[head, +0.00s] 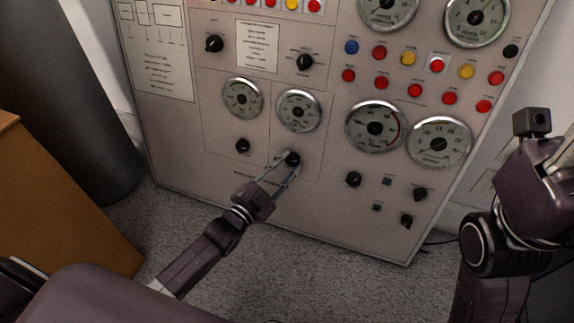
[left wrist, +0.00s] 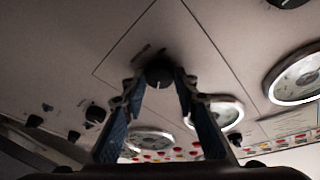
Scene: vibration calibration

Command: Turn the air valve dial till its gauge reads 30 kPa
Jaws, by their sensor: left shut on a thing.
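The air valve dial (head: 292,158) is a small black round knob low on the grey panel. My left gripper (head: 286,161) is shut on it, with one fingertip on each side. The left wrist view shows the dial (left wrist: 159,73) between the two fingertips. A round gauge (head: 299,110) with a white face sits directly above the dial in the head view. Its needle and figures are too small to read surely. In the left wrist view a finger partly covers this gauge (left wrist: 232,112). My right arm is at the right edge; its gripper does not show.
A similar gauge (head: 242,98) and black knob (head: 242,145) are just left. Larger gauges (head: 375,126), more knobs (head: 354,179) and coloured buttons (head: 414,90) are on the right. A brown box (head: 60,200) stands at left. The carpet before the panel is clear.

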